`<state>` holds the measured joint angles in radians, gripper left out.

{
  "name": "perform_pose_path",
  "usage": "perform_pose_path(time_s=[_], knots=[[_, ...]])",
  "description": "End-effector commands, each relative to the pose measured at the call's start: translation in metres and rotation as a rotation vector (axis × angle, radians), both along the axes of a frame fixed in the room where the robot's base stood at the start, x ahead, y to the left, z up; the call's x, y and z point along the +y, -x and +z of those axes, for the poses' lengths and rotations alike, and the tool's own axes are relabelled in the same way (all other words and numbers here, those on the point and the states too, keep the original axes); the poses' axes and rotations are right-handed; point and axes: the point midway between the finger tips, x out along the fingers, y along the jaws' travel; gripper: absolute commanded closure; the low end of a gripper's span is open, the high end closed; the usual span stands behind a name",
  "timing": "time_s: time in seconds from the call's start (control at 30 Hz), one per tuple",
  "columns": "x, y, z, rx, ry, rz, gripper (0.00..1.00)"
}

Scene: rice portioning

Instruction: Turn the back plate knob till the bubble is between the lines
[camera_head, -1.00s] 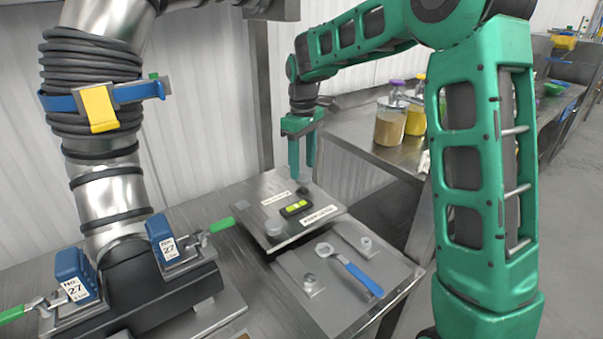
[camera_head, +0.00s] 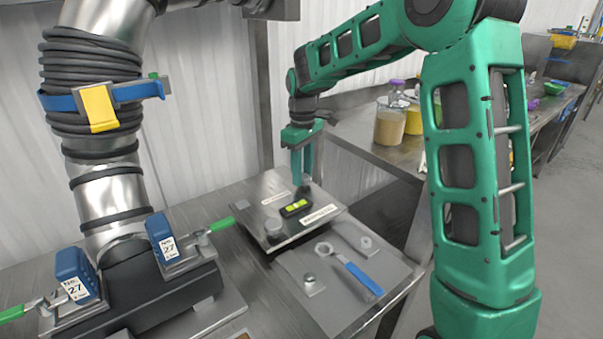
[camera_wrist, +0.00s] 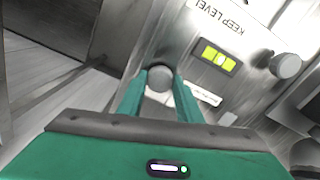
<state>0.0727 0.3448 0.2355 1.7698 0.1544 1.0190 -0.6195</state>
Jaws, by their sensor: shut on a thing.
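The back plate knob (camera_wrist: 160,77) is a round grey knob held between my fingertips in the wrist view. My gripper (camera_head: 303,178) points down and is shut on this knob, which is mostly hidden in the head view. The bubble level (camera_wrist: 218,58) is a dark block with a yellow-green vial on the metal plate (camera_head: 263,191); it also shows in the head view (camera_head: 295,208). A pale spot shows near the vial's middle, but its exact place against the lines is too small to tell.
A second knob (camera_head: 273,228) stands at the plate's near left. A blue-handled wrench (camera_head: 358,277) lies on a grey panel in front. A large metal pipe (camera_head: 118,200) rises at the left. Jars (camera_head: 390,122) stand on the bench behind right.

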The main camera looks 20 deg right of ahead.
Motion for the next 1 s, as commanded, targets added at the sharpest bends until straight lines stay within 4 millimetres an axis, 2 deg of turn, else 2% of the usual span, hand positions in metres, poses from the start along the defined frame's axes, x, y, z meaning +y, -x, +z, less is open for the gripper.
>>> perform_pose_path(time_s=[0.37, 1.0], knots=[[-0.0015, -0.0009, 0.0009, -0.003, 0.001, -0.158, 0.9], [-0.0022, -0.0012, 0.0013, -0.004, 0.001, -0.742, 0.9]])
